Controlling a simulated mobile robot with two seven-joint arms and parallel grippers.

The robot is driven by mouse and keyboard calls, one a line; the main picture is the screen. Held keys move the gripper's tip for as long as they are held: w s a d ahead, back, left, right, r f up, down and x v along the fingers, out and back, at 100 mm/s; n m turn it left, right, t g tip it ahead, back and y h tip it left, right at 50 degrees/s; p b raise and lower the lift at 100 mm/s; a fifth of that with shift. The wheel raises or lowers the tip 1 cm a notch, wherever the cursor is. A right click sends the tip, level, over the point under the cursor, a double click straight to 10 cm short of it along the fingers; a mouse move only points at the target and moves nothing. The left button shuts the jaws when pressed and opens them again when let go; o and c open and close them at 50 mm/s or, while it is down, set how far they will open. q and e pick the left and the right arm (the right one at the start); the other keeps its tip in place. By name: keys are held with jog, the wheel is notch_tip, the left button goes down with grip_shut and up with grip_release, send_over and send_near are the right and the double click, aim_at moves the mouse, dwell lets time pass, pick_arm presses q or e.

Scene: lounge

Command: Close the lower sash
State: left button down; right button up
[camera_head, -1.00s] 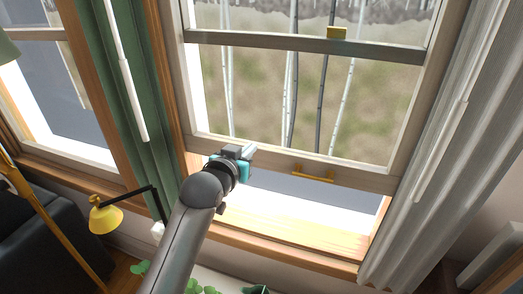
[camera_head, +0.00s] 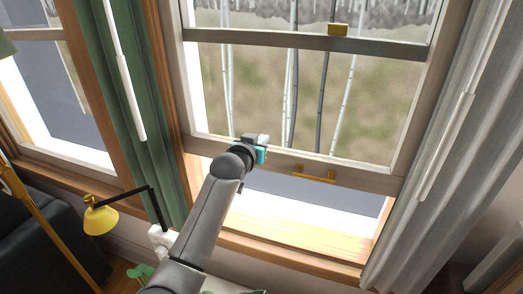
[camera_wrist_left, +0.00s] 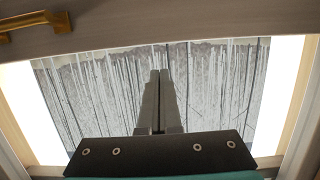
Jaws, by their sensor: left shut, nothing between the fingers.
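The lower sash (camera_head: 358,181) is a pale wooden frame, raised with an open gap between its bottom rail and the wooden sill (camera_head: 290,236). A brass handle (camera_head: 314,174) sits on its bottom rail; a brass handle also shows at the upper left of the left wrist view (camera_wrist_left: 30,22). My left gripper (camera_head: 262,143) is near the bottom rail, left of the handle; contact cannot be told. In the left wrist view its fingers (camera_wrist_left: 158,80) are together and empty, pointing toward the open gap and the trees outside. My right gripper is not in view.
A brass latch (camera_head: 338,30) sits on the rail higher up. A green curtain (camera_head: 148,130) hangs at left and a grey curtain (camera_head: 440,150) at right. A yellow lamp (camera_head: 101,216) and a dark armchair (camera_head: 50,250) stand at lower left.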

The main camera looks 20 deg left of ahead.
pick_arm(q)
jog(key=shift+f, duration=1.15)
jog(key=shift+f, duration=0.1)
